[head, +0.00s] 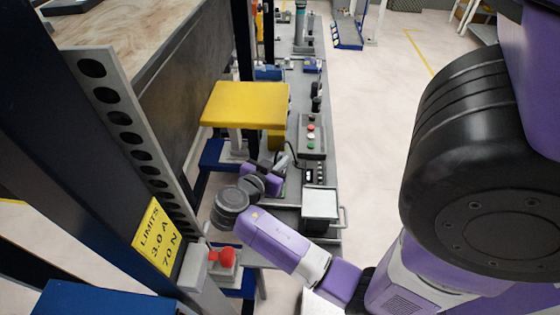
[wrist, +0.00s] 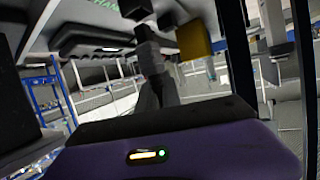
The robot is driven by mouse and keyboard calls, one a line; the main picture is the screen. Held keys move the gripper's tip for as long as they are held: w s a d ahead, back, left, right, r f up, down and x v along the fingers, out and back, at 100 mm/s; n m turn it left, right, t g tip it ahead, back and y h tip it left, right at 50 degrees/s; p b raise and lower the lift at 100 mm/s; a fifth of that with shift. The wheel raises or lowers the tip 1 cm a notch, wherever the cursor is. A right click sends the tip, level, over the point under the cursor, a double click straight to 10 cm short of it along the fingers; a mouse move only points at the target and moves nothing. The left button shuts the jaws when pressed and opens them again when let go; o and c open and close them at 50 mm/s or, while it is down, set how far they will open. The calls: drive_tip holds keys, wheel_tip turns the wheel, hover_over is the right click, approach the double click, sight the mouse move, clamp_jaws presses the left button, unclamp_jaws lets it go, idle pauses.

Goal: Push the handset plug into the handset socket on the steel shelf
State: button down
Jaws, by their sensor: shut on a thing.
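My gripper (head: 276,165) is at the end of the purple arm in the head view, beside the grey bench and just below the yellow-topped stand. In the wrist view my gripper (wrist: 152,70) points up and away, its grey fingers close together on a dark piece, which I take to be the handset plug (wrist: 136,9). The plug's outline is blurred and partly cut off by the top edge. A green label (wrist: 106,3) with partly readable letters is at the top of the wrist view. I cannot make out the handset socket clearly in either view.
A yellow-topped stand (head: 245,103) rises close to the gripper. A control box with coloured buttons (head: 312,136) and a pale tray (head: 320,203) are on the bench. A perforated steel upright (head: 132,138) and a red knob (head: 226,254) are at left. Open floor (head: 370,130) lies right.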

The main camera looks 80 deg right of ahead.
drive_tip(key=shift+f+b, duration=1.25)
drive_tip(key=shift+f, duration=0.05)
drive_tip(key=c, duration=1.5)
unclamp_jaws()
drive_tip(key=shift+o, duration=0.2)
drive_tip(key=shift+a, duration=0.1)
drive_tip(key=b+v, duration=0.1)
drive_tip(key=v, duration=0.6)
drive_tip(key=shift+a, duration=0.25)
drive_tip(key=shift+w+r, duration=0.1)
drive_tip(key=shift+r, duration=0.1)
